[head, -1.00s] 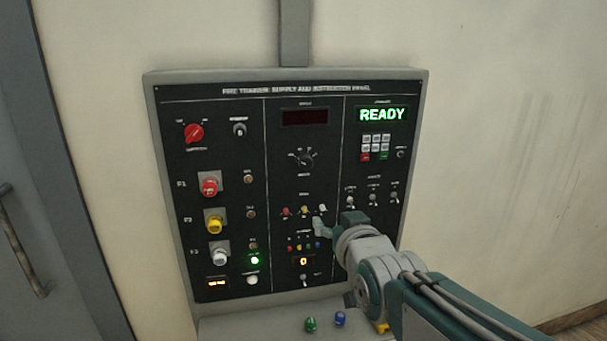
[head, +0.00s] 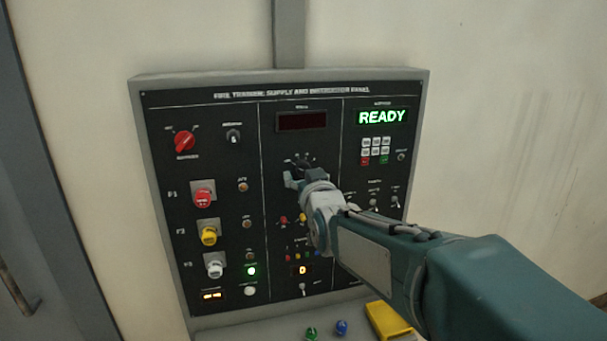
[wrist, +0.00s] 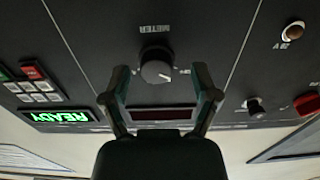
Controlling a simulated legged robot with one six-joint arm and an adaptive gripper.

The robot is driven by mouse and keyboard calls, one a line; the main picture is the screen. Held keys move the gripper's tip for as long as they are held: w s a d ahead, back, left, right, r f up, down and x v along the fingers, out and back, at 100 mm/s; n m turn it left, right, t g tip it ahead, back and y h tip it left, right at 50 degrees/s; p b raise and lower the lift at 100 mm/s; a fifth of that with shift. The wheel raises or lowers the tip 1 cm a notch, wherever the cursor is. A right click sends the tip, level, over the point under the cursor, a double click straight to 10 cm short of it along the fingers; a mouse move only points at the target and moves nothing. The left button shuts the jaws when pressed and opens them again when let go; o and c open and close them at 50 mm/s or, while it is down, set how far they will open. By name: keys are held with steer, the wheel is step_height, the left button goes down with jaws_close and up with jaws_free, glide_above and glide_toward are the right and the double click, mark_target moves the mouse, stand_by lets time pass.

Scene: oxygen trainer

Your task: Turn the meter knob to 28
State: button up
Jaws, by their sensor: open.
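The meter knob (wrist: 156,68) is a round black knob with a pale pointer line, under the word METER in the upside-down wrist view. My gripper (wrist: 160,88) is open, with one finger on each side of the knob in that view; I cannot tell whether either finger touches it. In the head view my gripper (head: 297,178) is over the middle column of the panel and hides most of the knob. The dark meter display (head: 302,121) is above the knob and shows no reading. It also shows between my fingers in the wrist view (wrist: 158,114).
The panel (head: 200,110) has a red rotary switch (head: 185,142) and red, yellow and white knobs at left. A green READY display (head: 382,117) and keypad (head: 376,146) are at right. Green (head: 311,333) and blue (head: 341,327) pieces lie on the ledge below.

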steer(key=shift+w, duration=0.5)
jaws_close()
steer(key=shift+m, duration=3.8)
